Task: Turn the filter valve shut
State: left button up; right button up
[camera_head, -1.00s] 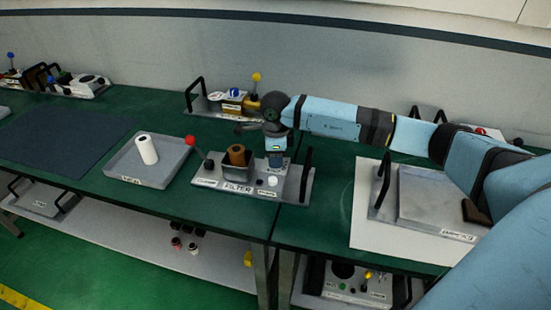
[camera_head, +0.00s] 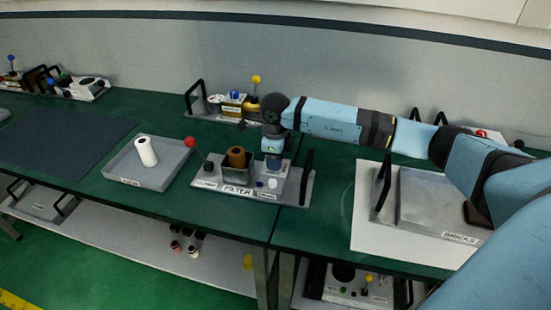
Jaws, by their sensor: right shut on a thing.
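The filter unit (camera_head: 237,189) is a grey plate labelled FILTER on the green bench. It carries a brown cylinder (camera_head: 237,157) in a grey holder, a lever with a red ball (camera_head: 190,142) at its left, a small white knob (camera_head: 272,184) and a black handle at its right end. My right gripper (camera_head: 272,165) points down at the right part of this unit, behind the white knob. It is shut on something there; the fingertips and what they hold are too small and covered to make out. My left gripper is not in view.
A grey tray (camera_head: 125,170) with a white roll (camera_head: 147,151) stands to the left. Behind is another unit with a yellow-ball lever (camera_head: 257,79). A plate labelled BRICKS (camera_head: 430,205) lies at the right. The dark mat (camera_head: 60,145) at the left is clear.

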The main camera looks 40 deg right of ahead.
jog(key=o, duration=0.9)
jog(key=shift+o, duration=0.2)
notch_tip(320, 180, up, 14)
jog(key=shift+b, duration=0.45)
jog(key=shift+f, duration=0.15)
